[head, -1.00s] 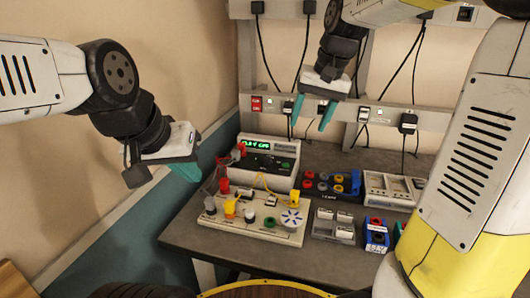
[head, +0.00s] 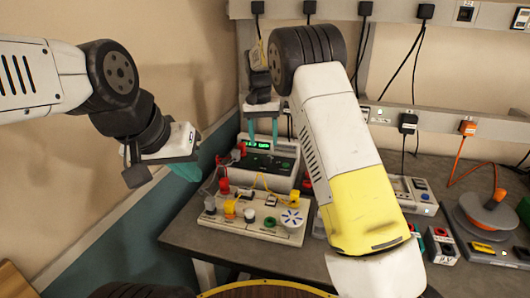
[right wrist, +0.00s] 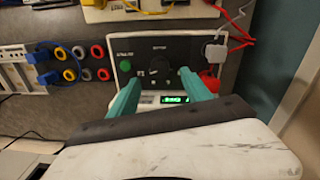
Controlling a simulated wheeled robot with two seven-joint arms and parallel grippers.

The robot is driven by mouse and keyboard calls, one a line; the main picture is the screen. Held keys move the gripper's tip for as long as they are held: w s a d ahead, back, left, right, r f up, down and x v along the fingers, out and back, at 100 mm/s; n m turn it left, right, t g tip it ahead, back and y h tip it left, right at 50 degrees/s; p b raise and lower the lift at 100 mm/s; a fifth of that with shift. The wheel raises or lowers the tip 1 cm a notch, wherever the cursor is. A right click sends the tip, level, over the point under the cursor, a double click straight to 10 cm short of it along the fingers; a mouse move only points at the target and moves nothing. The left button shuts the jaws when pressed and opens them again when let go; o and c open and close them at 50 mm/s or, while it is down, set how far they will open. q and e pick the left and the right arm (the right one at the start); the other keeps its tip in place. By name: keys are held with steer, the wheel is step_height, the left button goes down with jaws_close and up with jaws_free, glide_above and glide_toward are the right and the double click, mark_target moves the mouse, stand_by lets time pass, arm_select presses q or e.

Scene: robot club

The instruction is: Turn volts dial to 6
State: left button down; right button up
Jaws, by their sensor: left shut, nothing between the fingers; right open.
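The power supply (head: 285,180) is a pale box with a dark sloped panel and a lit green display (head: 262,142); it stands at the back left of the bench. In the right wrist view its dark panel (right wrist: 152,52) appears upside down, with small dark knobs and a green button (right wrist: 125,66). The labels and the dial's setting are too small to read. My right gripper (head: 263,138) is open and empty, with its teal fingers pointing down over the panel; in the right wrist view its fingertips (right wrist: 160,78) straddle the panel's middle. My left gripper (head: 190,172) is shut and empty, left of the bench.
A white circuit board (head: 245,228) with coloured knobs and leads lies in front of the supply. A cable reel (head: 485,213) stands at the right. A wall rail with plugs runs behind.

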mark_target(265, 157)
steer(key=f, duration=0.6)
steer(key=shift+d+f, duration=0.2)
steer(key=shift+f, duration=0.2)
jaws_close()
